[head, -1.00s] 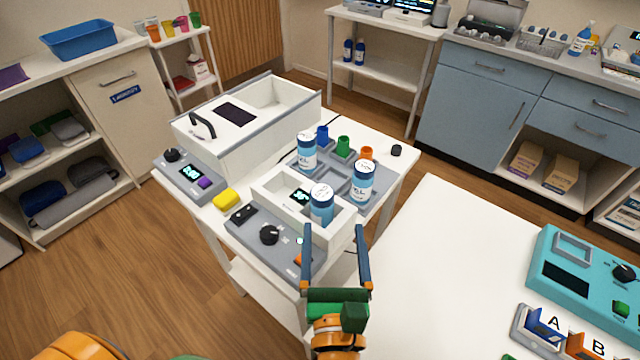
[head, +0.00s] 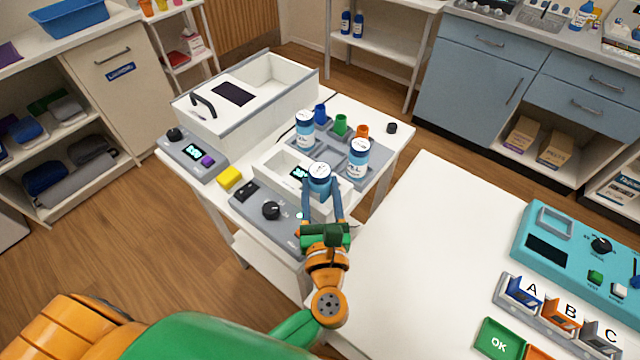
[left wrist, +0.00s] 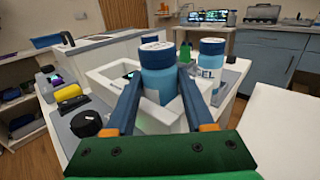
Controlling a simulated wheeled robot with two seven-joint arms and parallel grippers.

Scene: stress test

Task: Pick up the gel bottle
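A blue gel bottle (head: 319,180) with a white-and-blue lid stands upright in the white open-topped box of a grey device on the small white table. My left gripper (head: 322,186) has its two blue fingers on either side of this bottle, drawn in against it. The left wrist view shows the same bottle (left wrist: 160,85) between the fingers, which overlap its edges. It does not look raised. Its lower part is hidden by the box and fingers. Two similar bottles stand behind, one at the left (head: 304,130) and one at the right (head: 358,158). My right gripper is not in view.
Blue, green and orange caps stand behind. The white table (head: 410,250) at the right has a wide clear area.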

